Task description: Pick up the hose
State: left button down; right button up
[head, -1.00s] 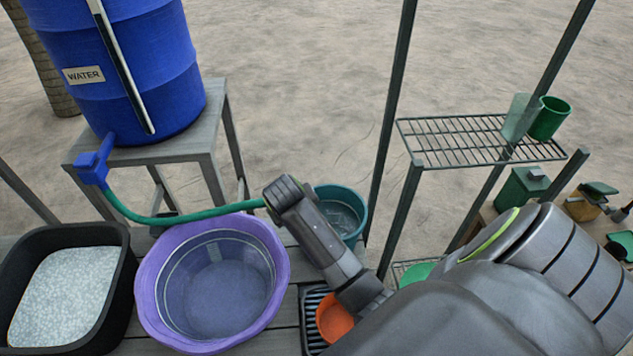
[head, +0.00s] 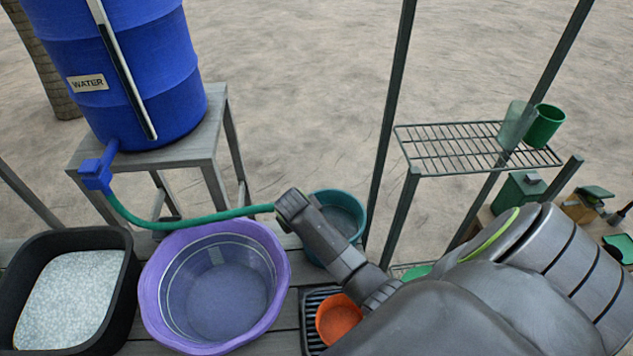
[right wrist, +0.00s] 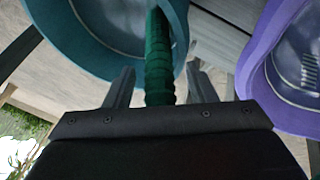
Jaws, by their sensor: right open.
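The green hose (head: 200,217) runs from the blue tap of the water barrel, over the back rim of the purple basin, to my right gripper (head: 284,208). That gripper hides the hose's free end in the head view. In the right wrist view, the ribbed green hose (right wrist: 158,65) lies between the two fingers of my right gripper (right wrist: 158,82). The fingers are apart, with a gap on each side of the hose. My left gripper is not in view.
A purple basin (head: 155,305) stands below the hose, and a teal bucket (head: 357,205) is just behind my right gripper. A black tub (head: 124,285) of pale material is at left. The blue barrel (head: 150,70) stands on a stool. An orange bowl (head: 338,318) sits near my right forearm.

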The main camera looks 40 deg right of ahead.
jog(key=shift+c, duration=0.4)
jog(key=c, duration=0.9)
jog(key=shift+r+b, duration=1.35)
jog(key=shift+r, duration=7.7)
